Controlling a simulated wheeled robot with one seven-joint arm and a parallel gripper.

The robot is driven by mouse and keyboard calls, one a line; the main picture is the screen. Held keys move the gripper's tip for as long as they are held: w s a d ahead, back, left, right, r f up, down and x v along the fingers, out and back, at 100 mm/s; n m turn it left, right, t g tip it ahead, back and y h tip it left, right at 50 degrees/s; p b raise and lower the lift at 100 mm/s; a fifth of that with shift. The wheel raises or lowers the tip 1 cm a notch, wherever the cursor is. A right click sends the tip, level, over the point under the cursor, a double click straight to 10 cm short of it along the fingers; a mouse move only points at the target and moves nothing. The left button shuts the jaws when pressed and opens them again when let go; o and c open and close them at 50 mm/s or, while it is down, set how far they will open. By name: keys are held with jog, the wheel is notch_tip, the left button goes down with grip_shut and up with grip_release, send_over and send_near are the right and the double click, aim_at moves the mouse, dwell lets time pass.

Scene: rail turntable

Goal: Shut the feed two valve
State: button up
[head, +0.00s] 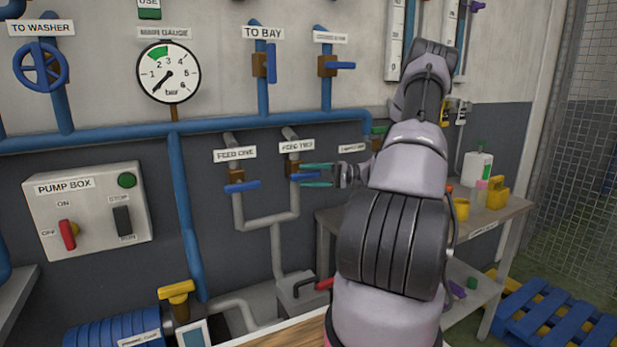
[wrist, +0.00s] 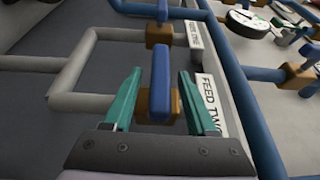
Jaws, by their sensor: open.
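The feed two valve (head: 293,171) is a brass body with a blue lever, on a grey pipe under its FEED TWO label (head: 297,145). Its blue lever (wrist: 161,75) lies crosswise to the pipe in both views. My gripper (head: 302,174) has teal fingers and reaches in from the right. In the wrist view my gripper (wrist: 160,72) is open, with one finger on each side of the lever and a visible gap to both. The fingers look apart from the lever, so nothing is held.
The feed one valve (head: 242,186), with a crosswise blue lever, is just left. A blue main pipe (head: 230,132) runs above. The pump box (head: 88,211) is further left. A bench (head: 490,217) with bottles and a yellow mug stands right, partly behind my arm.

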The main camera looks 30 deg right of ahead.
jog(key=r, duration=0.6)
jog(key=w+r, duration=0.1)
jog(key=r, duration=0.2)
jog(key=shift+r, duration=0.1)
jog(key=shift+s+d+r, duration=0.1)
jog(key=shift+r, duration=0.4)
jog(key=f, duration=0.2)
jog(key=f+h, duration=0.1)
jog(key=f, duration=0.1)
jog(key=f+n+g+h, duration=0.1)
jog(key=f, duration=0.1)
jog(key=shift+s+d, duration=0.25)
jog(key=shift+s, duration=0.25)
jog(key=shift+v, duration=1.1)
send_near(311, 172)
jog(key=d+r, duration=0.1)
jog(key=s+d+r, duration=0.1)
jog(key=r, duration=0.1)
jog(key=shift+s+d+r, duration=0.1)
jog(key=shift+s+r, duration=0.1)
jog(key=shift+w+a+r, duration=0.1)
jog(key=shift+a, duration=0.1)
